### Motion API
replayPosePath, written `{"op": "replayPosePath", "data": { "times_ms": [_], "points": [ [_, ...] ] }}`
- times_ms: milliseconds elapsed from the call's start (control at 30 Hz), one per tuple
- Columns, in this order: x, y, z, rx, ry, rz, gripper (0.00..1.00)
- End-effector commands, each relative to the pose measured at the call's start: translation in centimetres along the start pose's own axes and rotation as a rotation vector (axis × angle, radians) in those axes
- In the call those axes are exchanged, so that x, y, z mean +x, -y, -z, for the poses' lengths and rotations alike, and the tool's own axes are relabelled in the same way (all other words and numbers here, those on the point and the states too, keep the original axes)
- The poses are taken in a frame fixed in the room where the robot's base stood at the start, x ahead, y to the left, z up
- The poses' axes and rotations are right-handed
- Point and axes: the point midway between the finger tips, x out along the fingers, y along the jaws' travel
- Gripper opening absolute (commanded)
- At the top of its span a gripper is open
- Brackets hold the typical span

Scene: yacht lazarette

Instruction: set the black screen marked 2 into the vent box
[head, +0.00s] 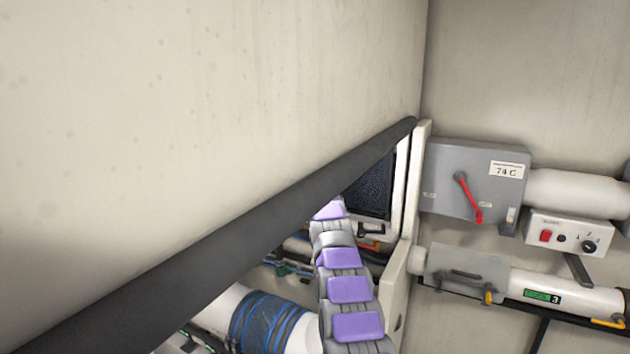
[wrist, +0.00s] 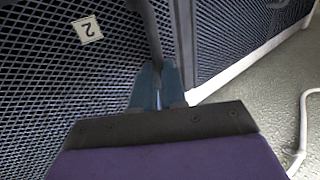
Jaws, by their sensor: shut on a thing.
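The black screen marked 2 (wrist: 70,70) fills the left of the wrist view, its dark mesh close to the camera and its label upside down. My gripper (wrist: 158,88) is shut on this screen by a thin dark handle in front of the mesh. In the head view, a dark mesh panel (head: 374,186) shows in a white frame (head: 402,190) beyond the black bar. I cannot tell whether that white frame is the vent box, or whether the screen is seated.
A second dark mesh (wrist: 235,40) with a white lower edge stands right of the screen. A thick black bar (head: 230,220) crosses in front of the opening. A grey box with a red lever (head: 470,180) and white pipes are at right. A blue-wrapped pipe (head: 265,322) lies below.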

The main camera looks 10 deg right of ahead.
Motion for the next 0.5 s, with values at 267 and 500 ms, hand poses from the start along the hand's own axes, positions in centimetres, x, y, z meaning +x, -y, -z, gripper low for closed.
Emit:
{"op": "replayPosePath", "data": {
  "times_ms": [267, 500],
  "points": [
    [-0.04, 0.01, -0.4, -0.001, -0.003, 0.0, 0.0],
    [-0.04, 0.01, -0.83, -0.001, -0.003, 0.0, 0.0]
  ]
}}
